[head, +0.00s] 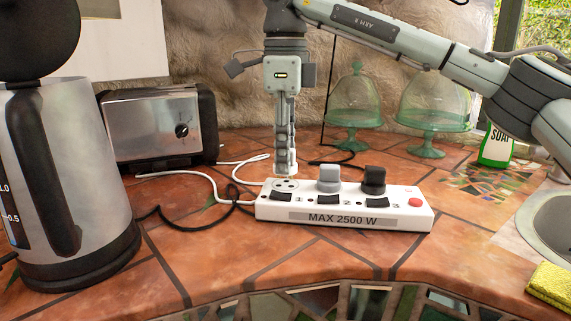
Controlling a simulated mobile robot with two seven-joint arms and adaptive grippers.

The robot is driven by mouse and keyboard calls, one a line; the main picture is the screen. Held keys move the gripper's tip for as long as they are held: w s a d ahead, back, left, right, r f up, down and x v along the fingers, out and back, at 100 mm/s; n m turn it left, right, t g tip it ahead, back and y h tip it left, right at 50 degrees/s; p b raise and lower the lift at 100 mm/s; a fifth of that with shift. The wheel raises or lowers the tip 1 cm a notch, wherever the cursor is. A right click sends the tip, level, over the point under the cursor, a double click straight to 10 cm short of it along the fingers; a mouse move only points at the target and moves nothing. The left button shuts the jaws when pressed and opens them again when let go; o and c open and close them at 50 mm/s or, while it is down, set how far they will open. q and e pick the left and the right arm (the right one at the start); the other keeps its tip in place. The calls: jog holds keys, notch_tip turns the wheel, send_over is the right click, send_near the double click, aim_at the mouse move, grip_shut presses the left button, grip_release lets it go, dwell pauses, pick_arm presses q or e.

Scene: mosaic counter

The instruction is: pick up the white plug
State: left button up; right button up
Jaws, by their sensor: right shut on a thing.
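A white power strip (345,209) marked "MAX 2500 W" lies on the tiled counter. Its left socket (285,184) is uncovered, with a grey plug (329,179) in the middle and a black plug (373,181) at the right. My right gripper (286,168) points straight down just above the left socket. It is shut on a small pale thing, apparently the white plug (287,169), mostly hidden by the fingers. I cannot tell whether the plug touches the socket. My left gripper is not in view.
A kettle (75,170) stands at the left and a toaster (150,125) behind it. White and black cords lie left of the strip. Two green glass domes (354,105) stand at the back. Soap (495,145), a sink (550,225) and a yellow cloth (552,285) are at the right.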

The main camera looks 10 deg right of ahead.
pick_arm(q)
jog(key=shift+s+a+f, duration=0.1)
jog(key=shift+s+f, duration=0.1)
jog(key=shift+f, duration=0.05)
pick_arm(e)
jog(key=s+a+r, duration=0.4)
jog(key=a+r, duration=0.4)
jog(key=a, duration=0.3)
jog(key=shift+r, duration=0.25)
